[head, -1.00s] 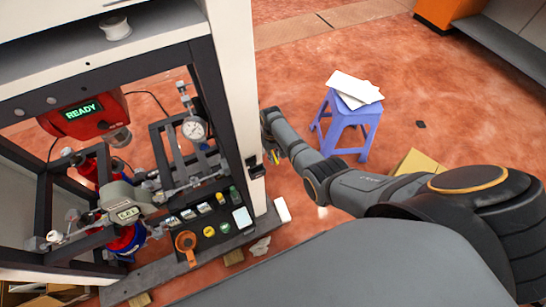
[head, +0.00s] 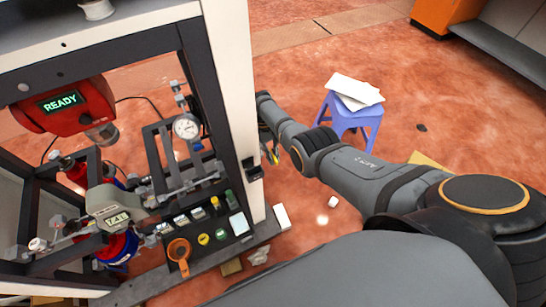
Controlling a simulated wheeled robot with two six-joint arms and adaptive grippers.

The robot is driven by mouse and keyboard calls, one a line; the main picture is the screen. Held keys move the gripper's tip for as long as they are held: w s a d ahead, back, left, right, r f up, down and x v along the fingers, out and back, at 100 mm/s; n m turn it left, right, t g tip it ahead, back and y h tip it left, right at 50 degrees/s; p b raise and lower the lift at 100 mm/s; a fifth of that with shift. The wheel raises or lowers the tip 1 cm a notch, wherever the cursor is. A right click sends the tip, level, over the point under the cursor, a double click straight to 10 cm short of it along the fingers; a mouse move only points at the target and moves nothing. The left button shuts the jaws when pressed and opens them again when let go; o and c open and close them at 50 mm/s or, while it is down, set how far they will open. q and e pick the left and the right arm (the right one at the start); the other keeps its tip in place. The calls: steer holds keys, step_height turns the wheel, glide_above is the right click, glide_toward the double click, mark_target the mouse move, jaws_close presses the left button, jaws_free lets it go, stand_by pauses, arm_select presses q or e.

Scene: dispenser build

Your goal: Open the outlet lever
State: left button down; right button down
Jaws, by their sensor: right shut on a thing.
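The dispenser rig stands at the left, a dark metal frame (head: 192,62) with a white outer post. I cannot make out an outlet lever for certain. My left gripper is not in view.
A red unit (head: 40,119) reading READY, a pressure gauge (head: 186,127) and a grey meter (head: 101,201) sit in the frame. A dark tray (head: 232,244) holds bottles and an orange ring-shaped tool (head: 179,249). A blue stool (head: 350,116) with papers stands beyond my arm.

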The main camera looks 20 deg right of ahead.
steer(key=c, duration=1.4)
jaws_free()
steer(key=v, duration=1.2)
